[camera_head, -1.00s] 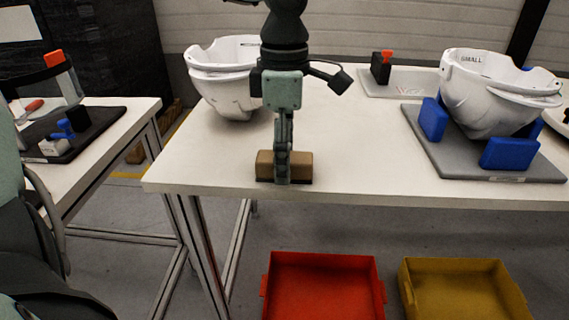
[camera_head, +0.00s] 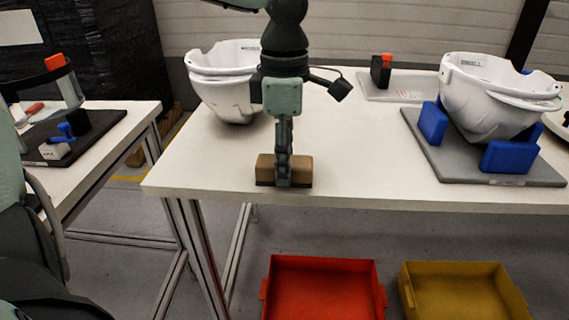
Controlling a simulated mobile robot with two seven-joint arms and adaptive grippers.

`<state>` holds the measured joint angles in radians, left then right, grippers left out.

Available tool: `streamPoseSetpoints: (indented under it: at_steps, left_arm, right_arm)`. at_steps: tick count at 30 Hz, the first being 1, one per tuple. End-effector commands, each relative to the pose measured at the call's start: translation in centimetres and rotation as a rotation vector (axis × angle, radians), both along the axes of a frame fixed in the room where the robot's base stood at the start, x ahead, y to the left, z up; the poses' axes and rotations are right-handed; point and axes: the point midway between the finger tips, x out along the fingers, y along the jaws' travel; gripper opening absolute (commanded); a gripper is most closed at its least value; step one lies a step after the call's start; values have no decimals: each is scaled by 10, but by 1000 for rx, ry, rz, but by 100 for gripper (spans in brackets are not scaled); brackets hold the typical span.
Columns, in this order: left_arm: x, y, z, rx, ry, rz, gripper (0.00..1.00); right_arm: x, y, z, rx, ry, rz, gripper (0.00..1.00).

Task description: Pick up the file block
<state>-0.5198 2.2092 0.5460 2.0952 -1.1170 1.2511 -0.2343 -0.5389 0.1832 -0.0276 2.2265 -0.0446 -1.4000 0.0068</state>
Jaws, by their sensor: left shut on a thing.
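The file block (camera_head: 302,171) is a tan-brown block with a dark underside, at the front edge of the white table. My left gripper (camera_head: 283,178) points straight down over its middle and is shut on it, with a finger in front of the block. Whether the block touches the table or is just above it, I cannot tell. My right gripper is not in view.
White helmet shells (camera_head: 224,95) stand behind left of my left gripper. Another shell (camera_head: 490,95) sits between blue supports on a grey board (camera_head: 447,167) at right. A red bin (camera_head: 322,262) and a yellow bin (camera_head: 455,270) are below the table's front edge.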

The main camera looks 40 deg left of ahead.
Motion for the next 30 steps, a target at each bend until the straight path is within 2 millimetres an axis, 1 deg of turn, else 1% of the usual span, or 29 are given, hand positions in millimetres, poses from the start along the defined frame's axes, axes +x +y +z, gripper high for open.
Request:
streamPoseSetpoints:
  at_steps: [5, 8, 11, 14, 15, 17, 18, 21, 24, 27, 30]
  left_arm:
    - [1, 0, 10, 1, -3, 1, 0]
    - [2, 0, 23, 0, -6, 1, 0]
    - [2, 0, 44, 1, -8, 1, 0]
    - [2, 0, 75, 2, -9, 1, 0]
    - [2, 0, 89, 1, -10, 2, 0]
    - [2, 0, 110, 2, -9, 2, 0]
    - [2, 0, 125, 1, -9, 2, 0]
    - [2, 0, 160, 3, -8, 1, 0]
    - [1, 0, 192, 1, -6, 1, 0]
    - [1, 0, 221, 2, -5, 1, 0]
    - [1, 0, 243, 1, -4, 0, 0]
  right_arm:
    - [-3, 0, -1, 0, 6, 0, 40]
    - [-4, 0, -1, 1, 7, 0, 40]
    - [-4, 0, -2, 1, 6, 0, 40]
    - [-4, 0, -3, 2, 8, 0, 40]
    - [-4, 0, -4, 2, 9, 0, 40]
    - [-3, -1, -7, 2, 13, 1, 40]
    - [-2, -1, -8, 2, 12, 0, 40]
    - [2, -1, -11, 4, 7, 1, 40]
    - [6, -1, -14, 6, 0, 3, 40]
    - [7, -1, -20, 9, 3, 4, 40]
    - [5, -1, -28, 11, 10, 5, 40]
